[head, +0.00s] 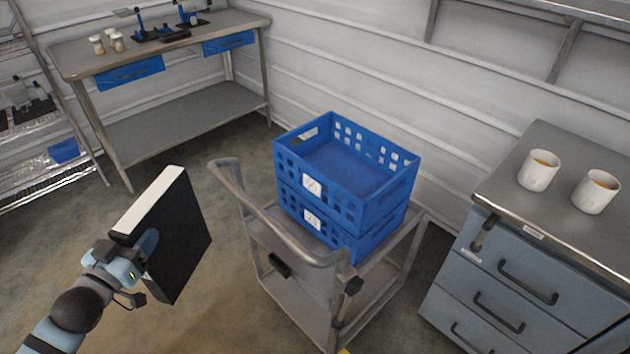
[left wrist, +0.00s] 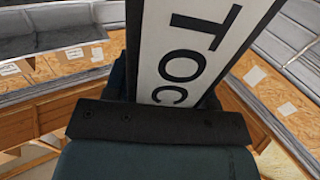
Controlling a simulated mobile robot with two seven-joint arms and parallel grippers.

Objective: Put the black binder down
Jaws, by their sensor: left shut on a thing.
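The black binder (head: 180,243) with a white edge is in my left gripper (head: 143,246), held upright and slightly tilted in the air, left of the cart. The left gripper is shut on it; one finger lies over its near side. In the left wrist view the binder's white label (left wrist: 188,50) with black letters, partly reading "TOC", rises from between the fingers (left wrist: 160,112). The rest of the label is hidden by the gripper. My right gripper is in neither view.
A grey cart (head: 290,238) holds two stacked blue crates (head: 375,215); the top one looks empty. At right, a grey drawer cabinet (head: 555,130) bears two white cups (head: 538,170). A metal workbench (head: 75,62) with small tools stands at back left, beside a wire shelf (head: 45,180).

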